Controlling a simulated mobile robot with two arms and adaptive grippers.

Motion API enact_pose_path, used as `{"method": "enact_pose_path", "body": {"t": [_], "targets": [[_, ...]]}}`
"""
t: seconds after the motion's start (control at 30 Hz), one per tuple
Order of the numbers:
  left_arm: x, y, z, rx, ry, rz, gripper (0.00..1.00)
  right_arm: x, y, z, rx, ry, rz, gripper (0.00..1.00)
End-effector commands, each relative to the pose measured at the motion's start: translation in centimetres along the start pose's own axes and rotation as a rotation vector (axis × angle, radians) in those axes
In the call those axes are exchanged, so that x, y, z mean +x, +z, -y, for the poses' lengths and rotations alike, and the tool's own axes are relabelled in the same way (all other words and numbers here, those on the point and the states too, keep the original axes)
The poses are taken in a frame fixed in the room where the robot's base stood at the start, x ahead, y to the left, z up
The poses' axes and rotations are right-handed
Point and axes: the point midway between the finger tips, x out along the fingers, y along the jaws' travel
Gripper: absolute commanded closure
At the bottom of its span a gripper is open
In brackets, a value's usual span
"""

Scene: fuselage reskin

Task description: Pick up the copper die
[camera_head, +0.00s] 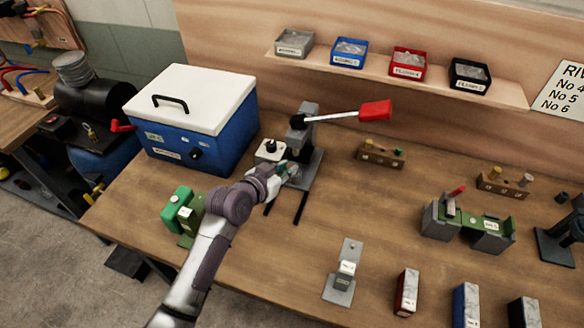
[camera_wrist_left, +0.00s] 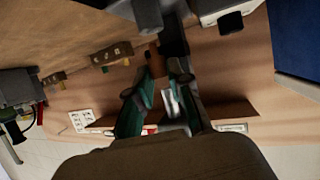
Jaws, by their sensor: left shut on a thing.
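My left gripper (camera_head: 286,172) is at the base of the grey lever press (camera_head: 303,140), beside its column. In the left wrist view its green fingers (camera_wrist_left: 160,82) close around a small copper-brown piece, the copper die (camera_wrist_left: 153,60), which shows at the fingertips. In the head view the die is hidden by the gripper. The press lever has a red handle (camera_head: 376,110) and points right. My right gripper is not in view.
A blue cooler with a white lid (camera_head: 195,95) stands left of the press. A green device (camera_head: 183,212) is near the front left edge. A wooden die rack (camera_head: 380,155) is right of the press. Small bins line the shelf (camera_head: 400,77). The table's middle is mostly clear.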

Motion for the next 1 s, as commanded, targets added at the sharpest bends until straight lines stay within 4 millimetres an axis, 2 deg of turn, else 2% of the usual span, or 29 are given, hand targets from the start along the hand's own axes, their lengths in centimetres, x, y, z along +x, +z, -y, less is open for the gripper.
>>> {"method": "enact_pose_path", "body": {"t": [0.3, 0.5, 0.63, 0.83, 1.0], "targets": [[-8.4, 3.9, 0.0, 0.003, -0.001, -0.001, 1.0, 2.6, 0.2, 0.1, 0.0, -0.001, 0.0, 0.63], [-12.0, 5.2, 0.0, 0.002, 0.0, -0.001, 1.0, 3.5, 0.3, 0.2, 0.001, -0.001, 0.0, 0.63], [-13.3, 5.5, 0.0, 0.001, 0.0, -0.003, 1.0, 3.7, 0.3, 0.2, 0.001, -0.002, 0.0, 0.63], [-13.9, 5.6, 0.0, -0.001, -0.002, -0.004, 1.0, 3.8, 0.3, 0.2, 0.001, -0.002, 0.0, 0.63], [-14.9, 3.9, 0.6, -0.018, -0.082, 0.0, 1.0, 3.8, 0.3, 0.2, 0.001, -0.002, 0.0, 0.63]]}}
